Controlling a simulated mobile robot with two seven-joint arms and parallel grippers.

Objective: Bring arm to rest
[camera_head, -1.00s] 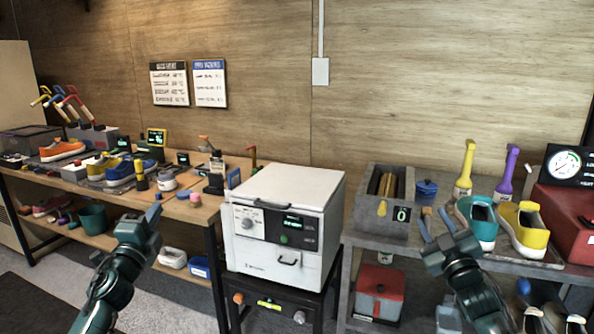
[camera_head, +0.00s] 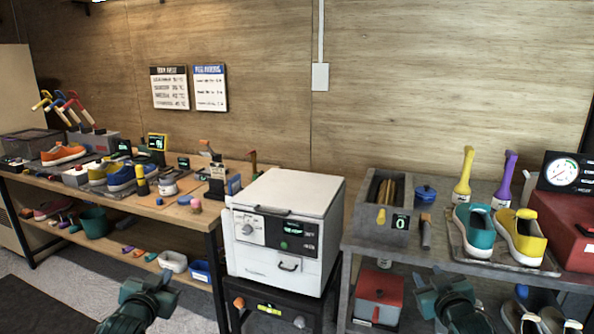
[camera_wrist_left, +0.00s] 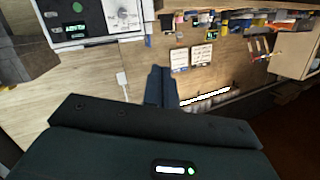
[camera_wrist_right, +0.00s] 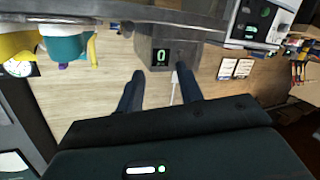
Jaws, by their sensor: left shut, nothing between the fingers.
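My left gripper (camera_head: 158,280) is low in the head view, in front of the wooden bench and left of the white machine. It is shut and empty, and its fingers meet in the left wrist view (camera_wrist_left: 161,86). My right gripper (camera_head: 442,279) is low in front of the grey bench, below its front edge. Its fingers are apart with nothing between them in the right wrist view (camera_wrist_right: 158,90). Both grippers are clear of objects.
The white machine (camera_head: 275,225) stands on a black stand between the benches. The grey bench (camera_head: 450,250) carries a teal shoe (camera_head: 474,232), a yellow shoe (camera_head: 521,236) and a grey box (camera_head: 370,215). The wooden bench (camera_head: 188,211) holds several shoes and tools.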

